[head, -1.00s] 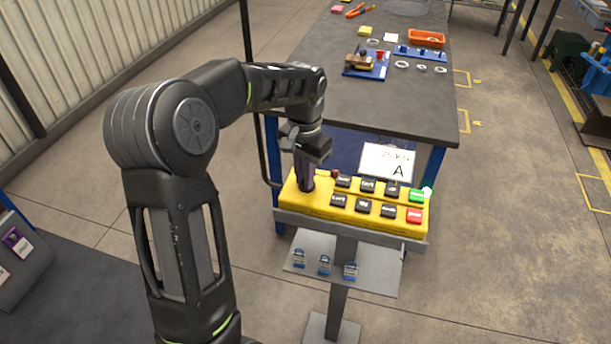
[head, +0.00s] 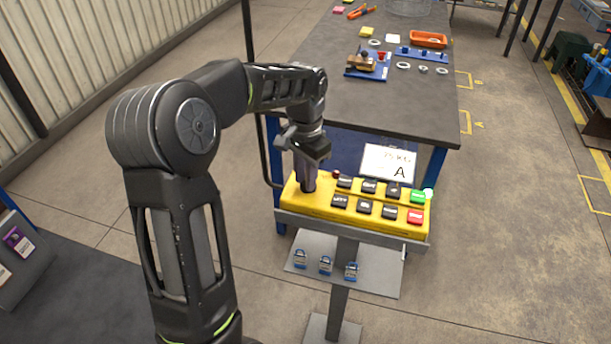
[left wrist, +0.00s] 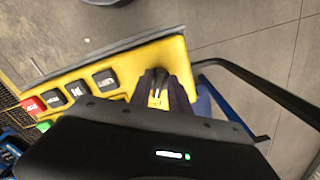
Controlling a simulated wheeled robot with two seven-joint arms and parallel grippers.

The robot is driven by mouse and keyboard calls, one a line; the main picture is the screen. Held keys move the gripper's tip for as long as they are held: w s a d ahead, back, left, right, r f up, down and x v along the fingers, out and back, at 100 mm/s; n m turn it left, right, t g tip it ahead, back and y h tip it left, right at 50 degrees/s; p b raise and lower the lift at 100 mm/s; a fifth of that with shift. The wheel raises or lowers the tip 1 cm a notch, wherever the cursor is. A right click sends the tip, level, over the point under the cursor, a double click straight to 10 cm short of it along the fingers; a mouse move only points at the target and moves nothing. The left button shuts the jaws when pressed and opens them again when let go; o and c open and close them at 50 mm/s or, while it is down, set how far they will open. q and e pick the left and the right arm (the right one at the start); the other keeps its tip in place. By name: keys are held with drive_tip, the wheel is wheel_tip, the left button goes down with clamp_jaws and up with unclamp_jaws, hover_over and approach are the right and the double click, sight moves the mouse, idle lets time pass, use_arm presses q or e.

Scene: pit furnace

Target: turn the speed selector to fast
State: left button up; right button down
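The yellow control panel (head: 380,222) stands on a grey post in the head view. My left gripper (head: 307,187) points down at the panel's left end, and its fingers cover the speed selector there. In the left wrist view, my left gripper (left wrist: 160,88) has its fingers on both sides of a small dark knob, the speed selector (left wrist: 160,77), and appears shut on it. The selector's markings and pointing direction cannot be read. My right gripper is not in view.
Two rows of black buttons, with a green button (head: 417,196) and a red button (head: 414,217), lie right of the gripper. A small sign (head: 389,162) stands behind the panel. A workbench (head: 420,110) stands behind.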

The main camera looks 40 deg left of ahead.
use_arm(q)
drive_tip(key=shift+o, duration=0.9)
wheel_tip(320, 180, up, 8)
drive_tip(key=shift+f+b, duration=0.1)
drive_tip(key=shift+b, duration=0.4)
